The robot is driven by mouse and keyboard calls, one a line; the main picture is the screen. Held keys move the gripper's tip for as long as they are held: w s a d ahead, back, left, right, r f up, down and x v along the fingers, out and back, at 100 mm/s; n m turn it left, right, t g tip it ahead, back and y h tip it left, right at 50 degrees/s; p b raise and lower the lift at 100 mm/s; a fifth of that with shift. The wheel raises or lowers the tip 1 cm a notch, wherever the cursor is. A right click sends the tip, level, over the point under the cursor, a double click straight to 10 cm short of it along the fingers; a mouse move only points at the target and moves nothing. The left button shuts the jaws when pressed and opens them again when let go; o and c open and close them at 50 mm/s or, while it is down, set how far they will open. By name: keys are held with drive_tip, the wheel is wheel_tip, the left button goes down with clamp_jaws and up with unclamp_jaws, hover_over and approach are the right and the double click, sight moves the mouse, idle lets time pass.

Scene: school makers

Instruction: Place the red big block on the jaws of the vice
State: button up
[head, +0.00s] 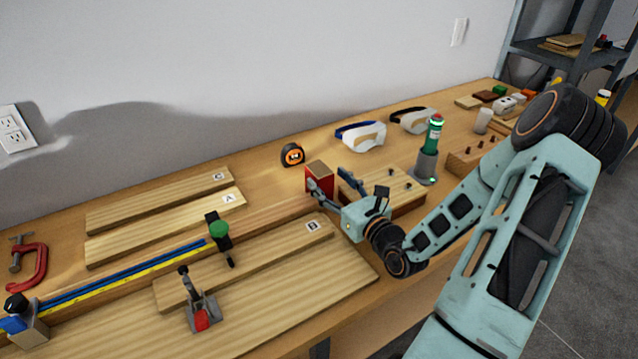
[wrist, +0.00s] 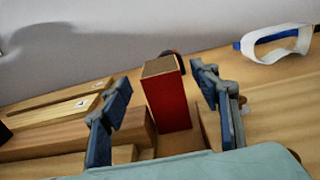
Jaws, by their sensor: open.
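The red big block (head: 313,181) stands upright on the workbench, with a wood-coloured top. In the wrist view, the red big block (wrist: 170,103) stands ahead, between the lines of my two fingers. My gripper (head: 329,182) is open and close in front of the block, with one finger to each side. I cannot make out a vice with certainty. A long blue and yellow bar clamp (head: 125,277) lies on the bench at left.
A wooden block with pegs (head: 405,184) stands right of my gripper. A green bottle in a grey holder (head: 427,165) is beyond it. A tape measure (head: 292,155) and white goggles (head: 366,136) lie behind. Boards, a toggle clamp (head: 201,312) and a red C-clamp (head: 32,266) occupy the left.

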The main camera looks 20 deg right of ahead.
sight(312, 163)
drive_tip(key=w, duration=0.3)
drive_tip(key=w+a, duration=0.1)
drive_tip(key=w, duration=0.1)
drive_tip(key=shift+c, duration=0.4)
drive_tip(key=shift+r, duration=0.1)
drive_tip(key=c, duration=1.4)
